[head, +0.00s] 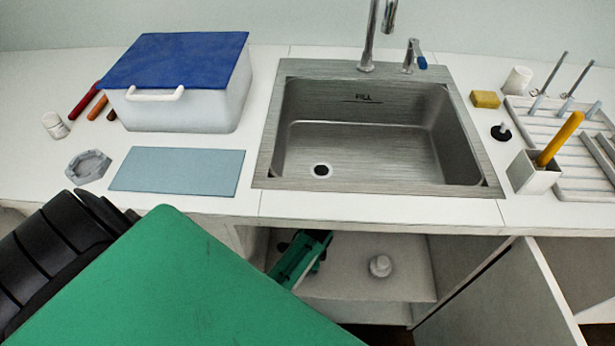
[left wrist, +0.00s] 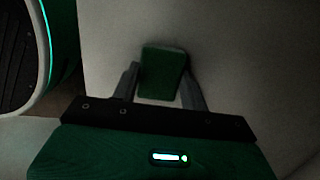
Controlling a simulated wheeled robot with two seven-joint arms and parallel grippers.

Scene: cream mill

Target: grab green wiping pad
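The green wiping pad (left wrist: 163,73) shows in the left wrist view as a small dark green block in front of a plain pale surface. My left gripper (left wrist: 162,82) has one finger along each side of it. Both fingers appear to touch the pad, so the gripper looks shut on it. The picture is dim, and I cannot tell whether the pad touches the surface behind. In the head view a green and black part of my left arm shows in the open cabinet under the sink. I cannot make out the pad there. My right gripper is not in view.
The cabinet's open door (head: 505,300) stands to the right of the opening. Above are the steel sink (head: 375,150), a blue-lidded bin (head: 180,105), a blue mat (head: 178,171) and a drying rack (head: 575,190).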

